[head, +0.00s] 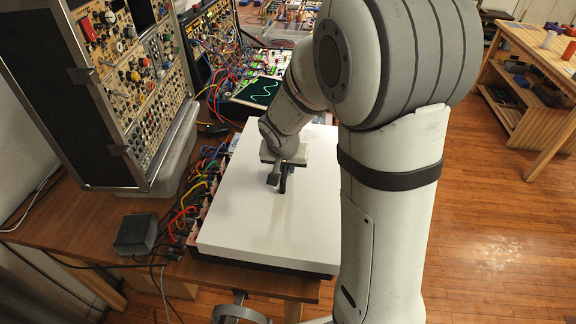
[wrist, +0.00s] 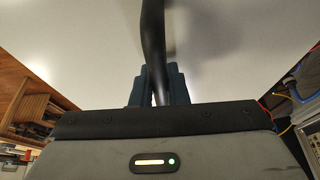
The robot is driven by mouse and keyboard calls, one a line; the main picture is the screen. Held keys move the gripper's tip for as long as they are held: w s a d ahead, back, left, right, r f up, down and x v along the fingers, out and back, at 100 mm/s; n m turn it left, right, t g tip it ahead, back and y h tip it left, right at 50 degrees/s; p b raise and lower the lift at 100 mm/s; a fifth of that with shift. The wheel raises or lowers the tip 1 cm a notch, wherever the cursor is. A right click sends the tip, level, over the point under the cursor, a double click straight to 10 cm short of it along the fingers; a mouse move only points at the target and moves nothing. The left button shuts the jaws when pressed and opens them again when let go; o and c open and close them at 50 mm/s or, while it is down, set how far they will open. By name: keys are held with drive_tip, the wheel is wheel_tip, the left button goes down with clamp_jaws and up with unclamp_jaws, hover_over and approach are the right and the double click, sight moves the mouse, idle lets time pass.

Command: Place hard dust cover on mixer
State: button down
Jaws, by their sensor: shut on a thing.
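The hard dust cover (head: 262,230) is a large flat white panel in the middle of the head view. It lies over the mixer (head: 262,264), of which only a dark front edge and a strip of jacks along the left side show. I cannot tell whether the cover is fully seated or slightly above it. My gripper (head: 284,178) is over the middle of the cover, shut on its dark handle (head: 283,188). In the wrist view, the black handle (wrist: 153,35) runs between the fingers (wrist: 158,86), with the white cover surface (wrist: 85,45) behind. My arm hides the cover's right side.
Colourful patch cables (head: 190,195) crowd the cover's left edge. A black box (head: 135,235) sits on the wooden table (head: 95,225) at left. A tall modular synth case (head: 110,100) stands behind it. A lit scope screen (head: 262,91) is at the back. Open floor lies right.

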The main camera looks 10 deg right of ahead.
drive_tip(key=shift+f+b, duration=0.3)
drive_tip(key=shift+b, duration=0.15)
drive_tip(key=shift+f+b, duration=0.25)
drive_tip(key=shift+b, duration=0.15)
drive_tip(key=c, duration=1.4)
unclamp_jaws()
drive_tip(key=shift+r, duration=0.1)
